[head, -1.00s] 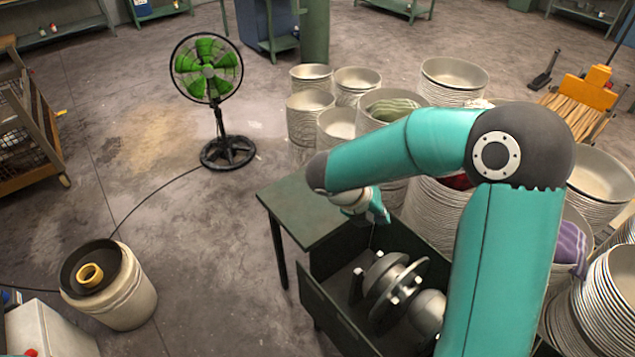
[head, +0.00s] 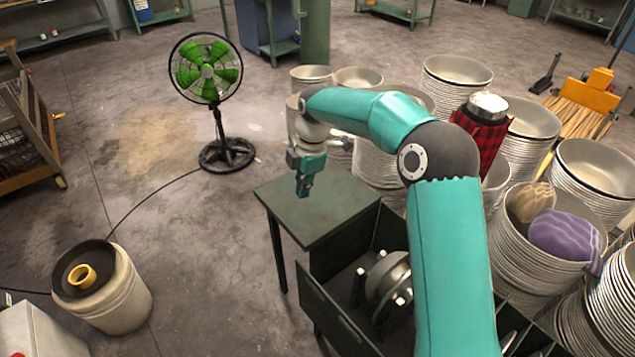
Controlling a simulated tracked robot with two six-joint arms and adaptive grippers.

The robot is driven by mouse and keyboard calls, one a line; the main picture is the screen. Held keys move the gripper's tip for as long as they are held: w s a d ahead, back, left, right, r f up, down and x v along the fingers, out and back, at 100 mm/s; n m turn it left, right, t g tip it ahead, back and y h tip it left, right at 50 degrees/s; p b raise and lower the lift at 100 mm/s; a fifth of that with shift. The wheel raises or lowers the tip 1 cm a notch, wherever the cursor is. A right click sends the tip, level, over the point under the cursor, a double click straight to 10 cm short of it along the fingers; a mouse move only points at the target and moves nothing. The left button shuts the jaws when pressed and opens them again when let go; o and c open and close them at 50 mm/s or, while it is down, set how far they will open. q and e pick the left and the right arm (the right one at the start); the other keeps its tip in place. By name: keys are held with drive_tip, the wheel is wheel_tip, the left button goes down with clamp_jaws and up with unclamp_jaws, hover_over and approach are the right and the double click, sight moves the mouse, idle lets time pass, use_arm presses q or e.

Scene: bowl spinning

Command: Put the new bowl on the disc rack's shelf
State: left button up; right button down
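The disc rack (head: 335,307) is a dark green open box with shiny metal discs (head: 388,277) inside. Its flat green shelf (head: 330,218) is at its left end and looks bare. My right gripper (head: 303,190) points down above the shelf's back left part, apart from the discs. No bowl shows in it, but its fingers are too small to tell open from shut. I cannot tell which bowl is the new one; grey bowl-like vessels stand in stacks (head: 455,85) behind and right of the rack. My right arm hides part of the rack and some stacks. My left gripper is not in view.
A green-bladed fan (head: 207,75) stands at the back left, its cable crossing the floor. A pale drum (head: 118,305) with a yellow ring on top is at lower left. Cloths (head: 565,236) lie on a right-hand stack. Floor between drum and shelf is clear.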

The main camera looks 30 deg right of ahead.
drive_tip(key=w+d+m+t+b, duration=0.1)
drive_tip(key=w+d+f+m+t+b, duration=0.1)
drive_tip(key=w+d+t, duration=0.1)
drive_tip(key=w+d+f+m+t+b, duration=0.1)
drive_tip(key=w+d, duration=0.1)
drive_tip(key=shift+w+f+m+t+b, duration=0.15)
drive_tip(key=shift+m+t+b, duration=0.15)
drive_tip(key=shift+m, duration=0.1)
drive_tip(key=shift+d+f+t+b, duration=0.4)
drive_tip(key=shift+d+t, duration=0.1)
drive_tip(key=shift+d, duration=0.1)
drive_tip(key=shift+d+f+m+t+b, duration=0.15)
drive_tip(key=shift+d+f+m+t, duration=0.1)
drive_tip(key=shift+d+f+t, duration=0.15)
drive_tip(key=shift+d+f+m+t+b, duration=0.15)
drive_tip(key=shift+d+m+t, duration=0.15)
drive_tip(key=shift+d, duration=0.2)
drive_tip(key=shift+f+b, duration=1.75)
drive_tip(key=shift+f, duration=1.85)
wheel_tip(320, 180, down, 3)
drive_tip(key=b, duration=0.4)
drive_tip(key=shift+b, duration=0.3)
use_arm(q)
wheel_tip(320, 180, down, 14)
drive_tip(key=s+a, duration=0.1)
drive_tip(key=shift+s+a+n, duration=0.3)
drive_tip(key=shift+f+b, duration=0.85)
use_arm(e)
drive_tip(key=shift+d+f, duration=0.1)
drive_tip(key=shift+f, duration=0.2)
